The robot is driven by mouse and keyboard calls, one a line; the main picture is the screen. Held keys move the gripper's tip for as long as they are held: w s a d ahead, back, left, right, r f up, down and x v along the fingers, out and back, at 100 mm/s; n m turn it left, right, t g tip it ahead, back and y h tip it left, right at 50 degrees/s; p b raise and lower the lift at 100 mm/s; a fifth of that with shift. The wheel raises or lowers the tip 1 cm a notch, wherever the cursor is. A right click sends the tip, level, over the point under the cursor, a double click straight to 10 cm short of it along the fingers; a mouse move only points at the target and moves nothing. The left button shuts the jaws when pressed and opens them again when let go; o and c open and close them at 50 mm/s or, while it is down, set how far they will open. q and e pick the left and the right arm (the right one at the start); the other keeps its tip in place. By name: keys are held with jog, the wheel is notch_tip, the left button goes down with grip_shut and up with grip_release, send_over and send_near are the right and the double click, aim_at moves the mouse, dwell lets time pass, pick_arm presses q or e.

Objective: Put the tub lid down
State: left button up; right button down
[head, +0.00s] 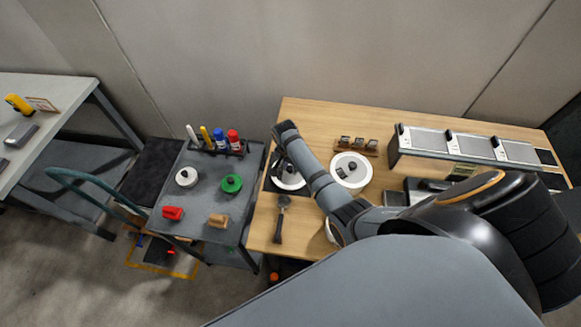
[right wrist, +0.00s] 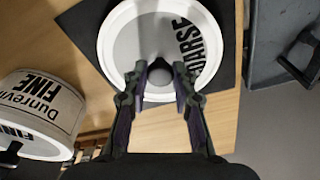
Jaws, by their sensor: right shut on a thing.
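My right gripper (right wrist: 160,78) is shut on that knob. In the head view the lid (head: 291,180) shows partly behind my right wrist, at the left end of the wooden table. It is over a dark square mat (right wrist: 82,28); I cannot tell whether it touches the mat. My left gripper is not in view.
A white tub marked "FINE" (right wrist: 50,100) stands close by, with its lid on (head: 352,165). A dark-handled tool (head: 281,218) lies near the table's front left. A grey cart (head: 200,200) with rolls, bottles and brushes stands to the left, across a narrow gap.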

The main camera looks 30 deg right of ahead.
aim_at(288, 175)
jog(key=shift+a, duration=0.1)
jog(key=c, duration=1.3)
grip_release()
jog(key=shift+f, duration=0.15)
jog(key=shift+o, duration=1.1)
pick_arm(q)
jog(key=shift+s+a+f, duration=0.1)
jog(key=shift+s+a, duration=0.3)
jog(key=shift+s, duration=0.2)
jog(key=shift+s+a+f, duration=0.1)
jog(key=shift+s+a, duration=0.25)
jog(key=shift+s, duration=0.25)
pick_arm(e)
jog(key=shift+r, duration=0.2)
pick_arm(q)
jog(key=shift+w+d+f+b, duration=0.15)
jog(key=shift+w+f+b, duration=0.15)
jog(key=shift+b, duration=0.1)
pick_arm(e)
notch_tip(288, 175, up, 12)
jog(key=a, duration=0.1)
jog(key=shift+s, duration=0.3)
jog(key=shift+a, duration=0.1)
